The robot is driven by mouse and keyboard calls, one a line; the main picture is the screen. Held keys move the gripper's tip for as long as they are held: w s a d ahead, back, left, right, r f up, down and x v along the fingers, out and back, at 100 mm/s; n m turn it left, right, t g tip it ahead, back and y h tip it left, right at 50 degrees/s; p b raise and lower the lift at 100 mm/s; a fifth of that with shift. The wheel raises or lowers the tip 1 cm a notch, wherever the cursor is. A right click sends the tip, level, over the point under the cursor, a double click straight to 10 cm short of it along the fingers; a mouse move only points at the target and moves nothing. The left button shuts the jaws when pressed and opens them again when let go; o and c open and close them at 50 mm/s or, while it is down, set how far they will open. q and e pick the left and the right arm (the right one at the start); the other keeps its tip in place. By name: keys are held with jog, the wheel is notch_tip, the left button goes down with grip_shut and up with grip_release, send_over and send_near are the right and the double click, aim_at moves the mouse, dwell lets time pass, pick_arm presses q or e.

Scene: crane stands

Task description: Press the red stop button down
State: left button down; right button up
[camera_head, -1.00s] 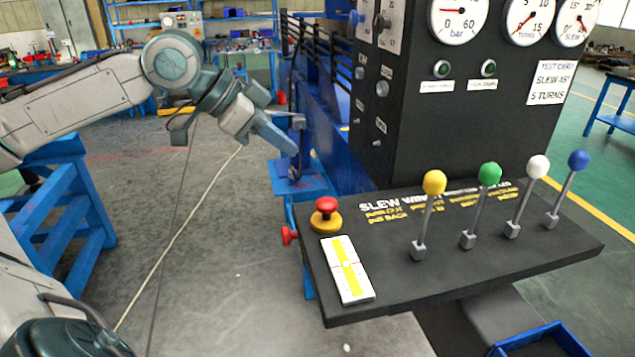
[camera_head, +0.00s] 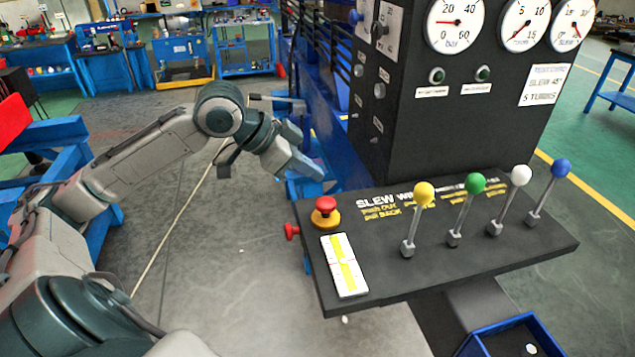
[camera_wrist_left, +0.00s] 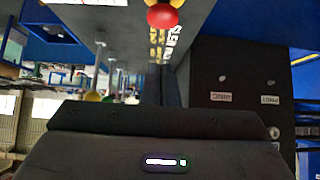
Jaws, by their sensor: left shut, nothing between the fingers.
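The red stop button (camera_head: 325,204) is a mushroom head on a yellow base (camera_head: 325,219). It stands at the back left corner of the black console top (camera_head: 450,262). In the left wrist view the red button (camera_wrist_left: 162,16) shows at the top edge. My left gripper (camera_head: 312,170) is shut and empty. In the head view its fingertips appear just above and behind the button, apart from it as far as I can see. My right gripper is not in view.
Yellow (camera_head: 423,194), green (camera_head: 474,183), white (camera_head: 520,175) and blue (camera_head: 560,168) knobbed levers stand right of the button. A white and yellow level plate (camera_head: 344,265) lies in front of it. A second red knob (camera_head: 291,231) sticks out from the console's left side.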

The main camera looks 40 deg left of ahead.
aim_at(322, 202)
pick_arm(q)
jog(key=shift+p+x, duration=0.55)
jog(key=shift+x, duration=0.3)
notch_tip(322, 202, down, 3)
jog(key=shift+w+d+r+p, duration=0.1)
jog(key=shift+r+p, duration=0.1)
jog(key=shift+p, duration=0.4)
jog(key=shift+f, duration=0.8)
notch_tip(322, 202, down, 2)
jog(key=shift+f, duration=0.1)
